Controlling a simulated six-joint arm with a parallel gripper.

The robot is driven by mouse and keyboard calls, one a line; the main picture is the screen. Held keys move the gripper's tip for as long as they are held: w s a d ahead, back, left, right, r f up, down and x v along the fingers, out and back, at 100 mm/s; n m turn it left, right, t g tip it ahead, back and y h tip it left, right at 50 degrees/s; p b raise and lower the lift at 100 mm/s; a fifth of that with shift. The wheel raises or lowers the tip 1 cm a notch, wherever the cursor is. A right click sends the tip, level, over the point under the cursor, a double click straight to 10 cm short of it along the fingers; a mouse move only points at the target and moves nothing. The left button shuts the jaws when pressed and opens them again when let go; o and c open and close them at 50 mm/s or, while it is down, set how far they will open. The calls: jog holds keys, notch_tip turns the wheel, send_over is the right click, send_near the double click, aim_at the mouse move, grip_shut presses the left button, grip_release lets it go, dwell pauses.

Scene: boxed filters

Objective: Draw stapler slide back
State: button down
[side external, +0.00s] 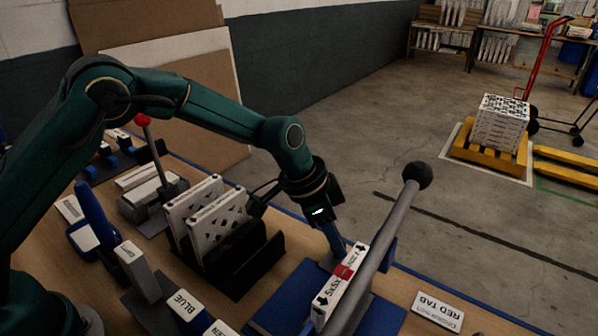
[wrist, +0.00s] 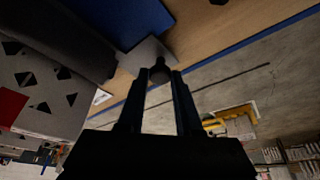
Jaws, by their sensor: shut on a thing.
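My gripper (side external: 334,246) reaches down at the far end of a white box with a red tab (side external: 344,272), which stands on a blue base (side external: 272,308). In the wrist view my gripper (wrist: 158,78) has its two fingers on either side of a small dark knob (wrist: 160,66) and is shut on it. The knob sits by a grey plate (wrist: 143,52); I take it as the stapler slide's knob. In the side view the box hides the knob. A thick grey lever with a black ball (side external: 417,175) leans up beside the box.
A black rack holding white filter panels (side external: 208,222) stands left of my gripper. A red-knobbed lever (side external: 143,120) is farther back. A RED TAB label (side external: 437,310) lies at right. Beyond the table edge is open floor with a yellow pallet (side external: 484,153).

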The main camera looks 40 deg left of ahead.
jog(key=a, duration=0.6)
jog(key=shift+a, duration=0.4)
jog(key=c, duration=0.6)
grip_release()
jog(key=shift+v, duration=2.55)
jog(key=shift+r, duration=0.1)
